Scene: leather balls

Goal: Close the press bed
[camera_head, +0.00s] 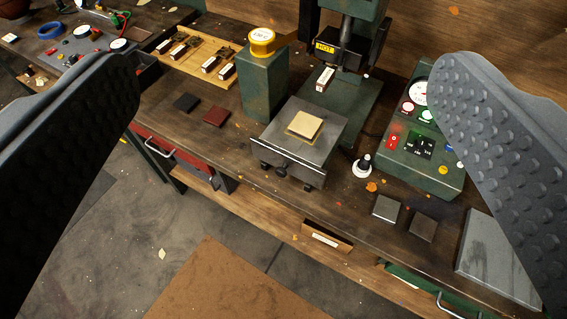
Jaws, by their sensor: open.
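The press bed (318,125) is a grey metal plate, pulled out toward the front edge of the workbench. Its front face has a long bar and dark knobs (281,170). A small tan square piece (305,126) lies on the bed. The green press (355,95) stands behind it, with a dark head (345,48) above its base and a yellow "HOT" label. My gripper (285,85) is open and empty, its two dark studded fingers wide apart at the left and right of the view. The fingers appear well in front of the bed, not touching it.
A green block with a yellow spool (262,42) stands left of the bed. A wooden tray of stamps (195,55) is at back left. Open floor (150,215) lies in front.

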